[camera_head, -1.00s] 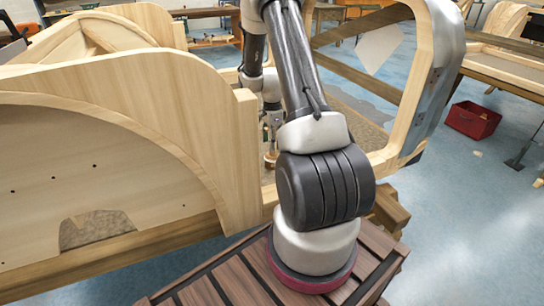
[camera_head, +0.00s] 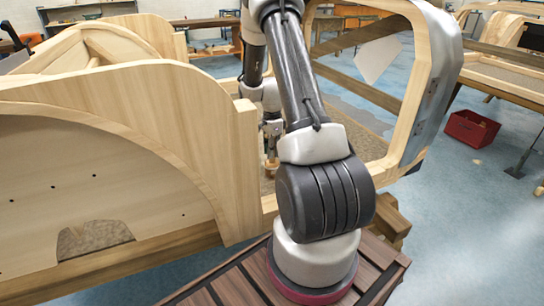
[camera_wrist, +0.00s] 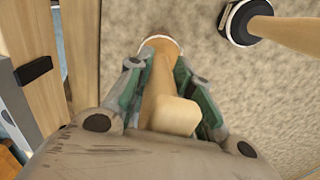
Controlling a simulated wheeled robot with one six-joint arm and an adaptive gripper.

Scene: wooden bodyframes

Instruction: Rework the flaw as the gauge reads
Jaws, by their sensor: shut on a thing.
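My gripper (camera_wrist: 160,68) is shut on a wooden-handled tool (camera_wrist: 163,100) in the wrist view. Its pale handle runs between the green-padded fingers, and its round, light-rimmed end is at the top, over a speckled tan surface. In the head view my gripper (camera_head: 271,130) is low inside the wooden bodyframe (camera_head: 190,125), with the tool (camera_head: 270,167) below it. A second wooden-handled tool (camera_wrist: 285,33) with a dark-and-white round head is at the upper right of the wrist view, apart from my gripper. I cannot make out a flaw or a gauge reading.
The tall wooden side panel stands left of my gripper. A metal-edged door frame (camera_head: 437,80) rises to the right. A black fitting (camera_wrist: 33,70) sits on wood at the wrist view's left. A red crate (camera_head: 471,128) is on the open blue floor at the right.

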